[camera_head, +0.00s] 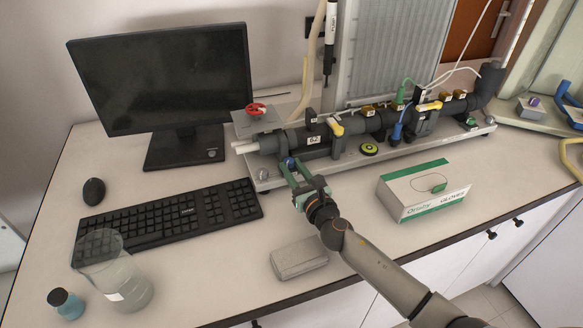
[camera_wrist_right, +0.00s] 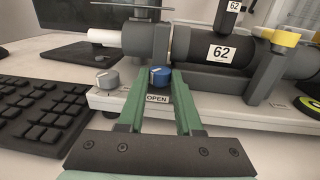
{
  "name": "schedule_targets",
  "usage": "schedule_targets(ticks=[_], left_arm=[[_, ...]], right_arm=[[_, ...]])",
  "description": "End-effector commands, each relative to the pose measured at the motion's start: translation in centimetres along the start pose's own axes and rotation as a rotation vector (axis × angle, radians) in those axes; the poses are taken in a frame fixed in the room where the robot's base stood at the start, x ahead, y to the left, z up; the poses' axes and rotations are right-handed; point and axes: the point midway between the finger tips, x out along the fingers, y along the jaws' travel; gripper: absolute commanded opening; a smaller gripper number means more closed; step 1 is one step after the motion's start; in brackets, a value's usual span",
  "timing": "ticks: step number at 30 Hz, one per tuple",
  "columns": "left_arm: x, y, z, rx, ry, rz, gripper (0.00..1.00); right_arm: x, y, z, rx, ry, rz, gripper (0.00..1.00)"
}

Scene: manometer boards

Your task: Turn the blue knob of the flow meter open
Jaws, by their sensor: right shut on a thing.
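The blue knob (camera_wrist_right: 159,75) sits on the front of the flow meter's grey base, above a label reading OPEN (camera_wrist_right: 157,98) in the right wrist view. My right gripper (camera_wrist_right: 158,82) has its green fingers on either side of the blue knob and is shut on it. In the head view the right gripper (camera_head: 290,165) reaches the front left part of the flow meter (camera_head: 340,130), and the blue knob (camera_head: 289,161) shows between its fingertips. A grey knob (camera_wrist_right: 107,80) stands to the left of the blue one. My left gripper is not in view.
A glove box (camera_head: 425,190) stands to the right of my arm, and a grey block (camera_head: 299,258) lies in front. A keyboard (camera_head: 170,212), monitor (camera_head: 160,80), mouse (camera_head: 94,191), glass beaker (camera_head: 118,275) and small blue bottle (camera_head: 66,303) are on the left. A red valve handle (camera_head: 256,109) stands behind.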

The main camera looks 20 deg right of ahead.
Motion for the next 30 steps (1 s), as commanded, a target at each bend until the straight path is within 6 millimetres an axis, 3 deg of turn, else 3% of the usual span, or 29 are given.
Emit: schedule_targets(ticks=[15, 30], left_arm=[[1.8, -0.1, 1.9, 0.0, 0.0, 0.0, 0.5], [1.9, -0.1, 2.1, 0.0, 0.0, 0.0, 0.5]], right_arm=[[0.1, -0.8, -0.3, -0.001, 0.001, 0.282, 0.0], [0.1, -0.8, -0.1, 0.001, 0.002, 0.319, 0.0]])
